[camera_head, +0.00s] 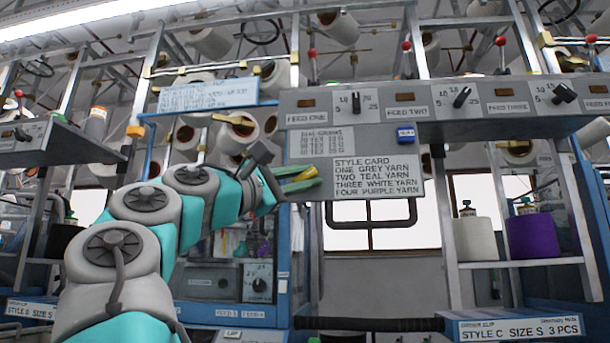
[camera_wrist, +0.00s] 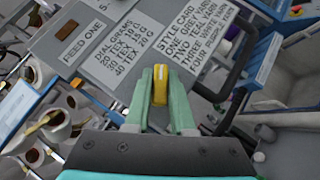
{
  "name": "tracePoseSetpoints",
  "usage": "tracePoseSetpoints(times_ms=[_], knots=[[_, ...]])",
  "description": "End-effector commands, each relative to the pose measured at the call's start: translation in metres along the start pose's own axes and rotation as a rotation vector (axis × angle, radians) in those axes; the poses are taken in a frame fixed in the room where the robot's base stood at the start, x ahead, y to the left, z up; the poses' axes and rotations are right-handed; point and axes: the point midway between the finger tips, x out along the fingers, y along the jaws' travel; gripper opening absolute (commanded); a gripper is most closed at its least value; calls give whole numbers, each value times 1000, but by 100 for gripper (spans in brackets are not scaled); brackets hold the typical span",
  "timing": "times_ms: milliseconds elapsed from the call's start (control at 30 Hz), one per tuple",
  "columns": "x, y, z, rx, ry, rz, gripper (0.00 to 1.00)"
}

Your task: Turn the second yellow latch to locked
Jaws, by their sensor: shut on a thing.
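My gripper (camera_head: 298,181) is at the left edge of the grey style-card panel, with its green fingers closed around a yellow latch (camera_head: 307,173). In the wrist view the yellow latch (camera_wrist: 160,84) stands upright between the two fingertips (camera_wrist: 160,97), just below the "DIAL GRAMS" label. The fingers hide part of the latch and its mount. Another yellow latch (camera_head: 232,119) shows farther left among the yarn cones, lying nearly level. One more yellow piece (camera_head: 514,143) shows at the right below the feed panel. I cannot read a locked mark at the held latch.
The feed panel (camera_head: 385,106) with black knobs and red-topped levers hangs above my gripper. A white cone (camera_head: 475,238) and a purple cone (camera_head: 533,234) stand on the right shelf. A dark bar frame (camera_head: 412,222) is below the panel.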

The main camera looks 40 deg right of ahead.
Motion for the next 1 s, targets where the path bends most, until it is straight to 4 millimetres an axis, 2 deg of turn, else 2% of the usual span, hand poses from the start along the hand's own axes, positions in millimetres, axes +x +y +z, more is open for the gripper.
tracePoseSetpoints(times_ms=[1000], knots=[[0,0,-1,106,2,-106,0]])
